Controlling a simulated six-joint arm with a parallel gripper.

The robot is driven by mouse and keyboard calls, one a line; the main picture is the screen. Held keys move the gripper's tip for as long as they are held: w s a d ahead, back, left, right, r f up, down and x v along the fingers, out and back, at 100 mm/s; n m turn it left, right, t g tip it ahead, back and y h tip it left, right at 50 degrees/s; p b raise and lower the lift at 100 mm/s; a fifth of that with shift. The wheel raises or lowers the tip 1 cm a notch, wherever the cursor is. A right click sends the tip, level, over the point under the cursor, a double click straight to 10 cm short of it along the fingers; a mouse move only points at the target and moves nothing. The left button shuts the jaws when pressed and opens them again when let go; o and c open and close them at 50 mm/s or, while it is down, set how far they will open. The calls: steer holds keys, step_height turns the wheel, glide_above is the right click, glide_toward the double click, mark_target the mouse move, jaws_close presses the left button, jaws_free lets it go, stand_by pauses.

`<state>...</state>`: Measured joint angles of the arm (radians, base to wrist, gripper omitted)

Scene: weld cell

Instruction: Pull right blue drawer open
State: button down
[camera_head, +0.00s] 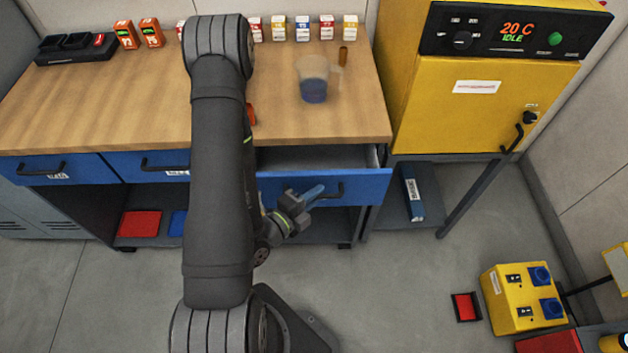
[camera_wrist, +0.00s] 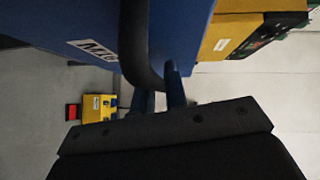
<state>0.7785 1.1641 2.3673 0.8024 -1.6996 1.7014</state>
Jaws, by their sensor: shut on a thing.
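The right blue drawer (camera_head: 362,188) is partly pulled out from under the wooden workbench, and its grey inside shows behind the front. My gripper (camera_head: 316,192) is at the drawer front, shut on the black handle (camera_head: 336,190). In the wrist view the handle (camera_wrist: 130,40) runs down to my gripper's blue fingers (camera_wrist: 160,98), with the blue drawer front (camera_wrist: 185,30) close beside it. Part of the drawer front is hidden behind my arm in the head view.
The workbench (camera_head: 130,100) holds a clear jug (camera_head: 313,80) with blue liquid and several small labelled boxes. A yellow oven (camera_head: 480,90) stands to the right. A yellow socket box (camera_head: 522,298) is on the floor at lower right. The floor before the drawer is clear.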

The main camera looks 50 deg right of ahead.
steer(key=c, duration=1.7)
jaws_free()
steer(key=shift+w+a+r, duration=0.1)
steer(key=shift+a+r, duration=0.3)
steer(key=shift+a, duration=2.45)
steer(key=shift+s+a+r, duration=0.1)
steer(key=shift+a+r, duration=0.35)
steer(key=shift+a, duration=2.45)
steer(key=shift+w+a+r, duration=0.1)
steer(key=shift+a+r, duration=0.3)
steer(key=shift+a, duration=2.45)
